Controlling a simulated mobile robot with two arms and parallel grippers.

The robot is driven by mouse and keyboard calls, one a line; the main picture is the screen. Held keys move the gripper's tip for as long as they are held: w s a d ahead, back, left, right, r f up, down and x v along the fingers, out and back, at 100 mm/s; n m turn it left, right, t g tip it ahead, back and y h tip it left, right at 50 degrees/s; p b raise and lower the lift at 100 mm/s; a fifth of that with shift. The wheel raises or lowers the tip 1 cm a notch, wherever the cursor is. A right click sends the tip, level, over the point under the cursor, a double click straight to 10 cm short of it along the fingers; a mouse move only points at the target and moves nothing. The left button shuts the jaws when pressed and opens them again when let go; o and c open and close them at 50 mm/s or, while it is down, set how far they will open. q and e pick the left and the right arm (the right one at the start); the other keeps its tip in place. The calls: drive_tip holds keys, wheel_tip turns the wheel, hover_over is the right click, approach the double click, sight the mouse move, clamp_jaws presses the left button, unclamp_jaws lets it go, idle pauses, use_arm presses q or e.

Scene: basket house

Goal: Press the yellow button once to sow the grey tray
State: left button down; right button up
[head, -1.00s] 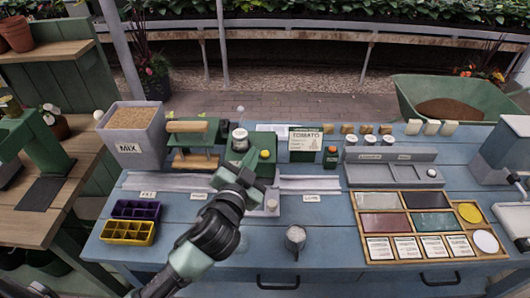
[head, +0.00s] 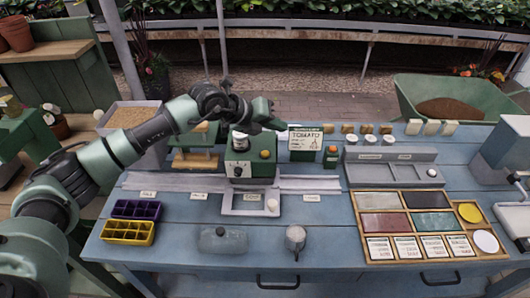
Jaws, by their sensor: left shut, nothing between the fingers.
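The green seeding machine (head: 238,169) stands at the middle of the blue bench, with a round yellow button (head: 265,154) on the right of its front. A jar with a dark lid sits on its top left. A light grey tray-like frame (head: 231,210) lies in front of the machine's base; I cannot tell whether a separate tray sits in it. My left gripper (head: 284,125) is shut and empty, above and behind the yellow button in the picture, apart from it. My right gripper is out of view.
Purple (head: 121,209) and yellow (head: 114,232) cell trays are at the front left. A clear dome-like container (head: 222,240) and a metal cup (head: 295,238) stand at the front. A tomato card (head: 305,139) and an orange-capped bottle (head: 330,157) stand close to the gripper's right.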

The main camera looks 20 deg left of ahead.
use_arm(q)
drive_tip(key=a+y, duration=0.1)
drive_tip(key=a, duration=0.1)
drive_tip(key=w+a+y, duration=0.1)
drive_tip(key=a, duration=0.2)
drive_tip(key=shift+w+f, duration=0.1)
drive_tip(key=shift+w, duration=0.05)
drive_tip(key=b, duration=0.4)
hover_over(263, 154)
wheel_tip(263, 154, down, 8)
drive_tip(key=shift+r, duration=0.2)
drive_tip(key=shift+f+b, duration=0.45)
drive_tip(key=shift+f, duration=0.2)
idle(1.3)
drive_tip(key=shift+f+b, duration=0.4)
drive_tip(key=shift+b, duration=0.05)
